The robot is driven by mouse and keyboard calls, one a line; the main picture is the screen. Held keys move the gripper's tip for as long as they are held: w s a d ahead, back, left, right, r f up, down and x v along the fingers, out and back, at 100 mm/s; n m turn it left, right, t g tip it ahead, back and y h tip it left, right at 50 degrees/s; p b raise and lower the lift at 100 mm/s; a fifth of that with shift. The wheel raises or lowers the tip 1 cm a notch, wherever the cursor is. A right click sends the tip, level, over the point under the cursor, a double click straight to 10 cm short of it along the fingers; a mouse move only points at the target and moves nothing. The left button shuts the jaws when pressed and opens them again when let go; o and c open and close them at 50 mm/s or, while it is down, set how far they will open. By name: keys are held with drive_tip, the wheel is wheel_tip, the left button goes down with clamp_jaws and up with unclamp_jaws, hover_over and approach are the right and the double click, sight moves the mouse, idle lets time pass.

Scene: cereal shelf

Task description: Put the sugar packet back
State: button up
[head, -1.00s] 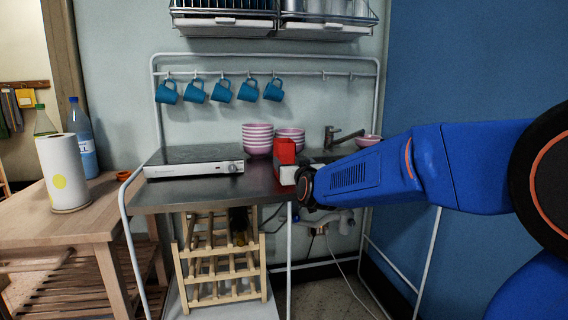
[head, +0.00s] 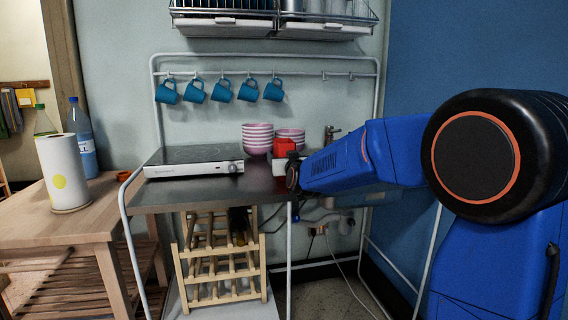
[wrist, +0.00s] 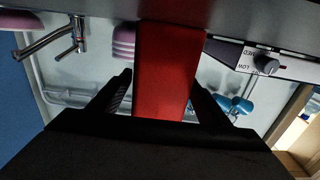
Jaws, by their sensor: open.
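The sugar packet, a red packet (head: 284,146) with a pale lower part, stands upright on the metal counter (head: 200,196) in the head view. My dark wrist hides part of it on the right. In the wrist view, which is turned over, the red packet (wrist: 165,72) is between the two black fingers of my gripper (wrist: 163,82). The fingers are open, with a visible gap on each side of the packet. The fingertips cannot be made out in the head view.
A hotplate (head: 194,168) is left of the packet. Pink bowls (head: 257,138) stand behind it, and a sink tap (head: 331,134) is at right. Blue mugs (head: 222,91) hang from a rail above. A wooden table (head: 60,215) with a paper roll (head: 62,172) stands at left.

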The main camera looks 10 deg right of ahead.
drive_tip(key=c, duration=1.6)
drive_tip(key=shift+o, duration=0.2)
drive_tip(key=shift+r, duration=0.2)
wheel_tip(320, 180, up, 10)
drive_tip(key=shift+f, duration=0.25)
